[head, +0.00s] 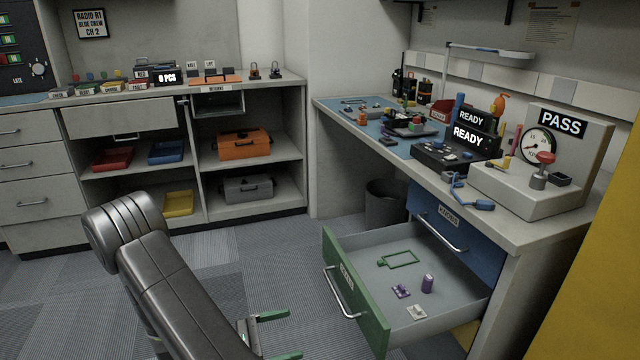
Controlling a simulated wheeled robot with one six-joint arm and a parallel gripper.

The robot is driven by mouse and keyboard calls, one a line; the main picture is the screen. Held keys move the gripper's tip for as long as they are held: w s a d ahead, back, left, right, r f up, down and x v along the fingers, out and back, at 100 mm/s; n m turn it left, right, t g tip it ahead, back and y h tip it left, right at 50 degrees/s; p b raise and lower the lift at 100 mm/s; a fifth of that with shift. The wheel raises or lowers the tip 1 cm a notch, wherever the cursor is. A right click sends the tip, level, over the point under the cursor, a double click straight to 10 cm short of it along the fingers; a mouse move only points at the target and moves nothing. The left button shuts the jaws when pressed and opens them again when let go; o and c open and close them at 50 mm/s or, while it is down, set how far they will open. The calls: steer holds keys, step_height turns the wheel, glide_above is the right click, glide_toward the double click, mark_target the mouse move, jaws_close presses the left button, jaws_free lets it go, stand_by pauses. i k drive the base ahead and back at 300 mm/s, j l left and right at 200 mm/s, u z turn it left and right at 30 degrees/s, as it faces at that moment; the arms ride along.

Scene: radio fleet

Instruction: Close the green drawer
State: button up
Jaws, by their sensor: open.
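The green drawer (364,312) is pulled well out from under the right-hand workbench. Its green front carries a silver bar handle (341,292) and a small label. Inside lie a green rectangular frame (401,260), a purple cylinder (427,284), a small purple part (401,291) and a pale block (416,312). My gripper (277,335) is low in front of the drawer, to the left of its front, with green-tipped fingers apart and nothing seen between them. It appears clear of the handle. My arm hides part of the gripper's body.
A blue drawer (455,245) above the green one looks shut. A dark bin (386,204) stands behind the open drawer. The workbench (470,199) overhangs with test gear on top. A yellow panel (585,290) bounds the right. Carpeted floor (240,230) is free left of the drawer.

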mark_target(457, 297)
steer(key=k+l, duration=0.1)
steer(key=l, duration=0.2)
steer(key=k+l, duration=0.15)
steer(key=l, duration=0.15)
steer(key=k+l, duration=0.1)
steer(key=l, duration=0.2)
steer(key=k+l, duration=0.15)
steer(key=l, duration=0.15)
